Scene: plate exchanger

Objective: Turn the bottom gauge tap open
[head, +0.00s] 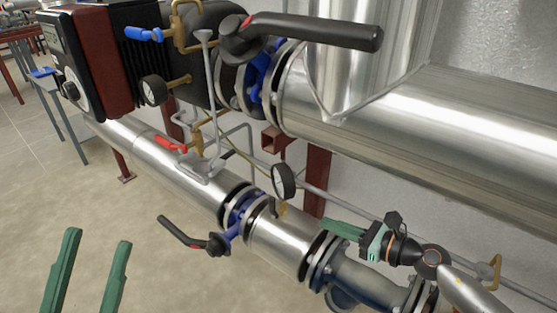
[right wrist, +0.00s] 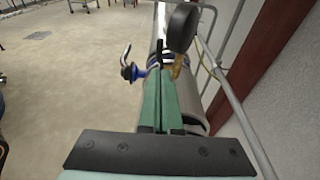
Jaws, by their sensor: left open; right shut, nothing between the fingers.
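The lower gauge (head: 284,181) is a dark round dial on the lower pipe, with a small brass fitting (head: 282,209) below it, partly hidden. Its tap lever cannot be made out. In the right wrist view the gauge (right wrist: 182,27) stands just beyond my fingertips, on a brass stem (right wrist: 177,67). My right gripper (head: 326,223) is shut and empty, to the right of the gauge in the head view; its green fingers (right wrist: 161,72) point toward the stem. Contact with it cannot be told. My left gripper (head: 97,236) is open and empty at the lower left, over the floor.
A blue valve with a black lever (head: 182,233) sits on the lower pipe (head: 275,244). An upper gauge (head: 154,90), a red-handled tap (head: 171,144) and a large black lever (head: 318,32) are above. A thin grey pipe runs behind the right gripper.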

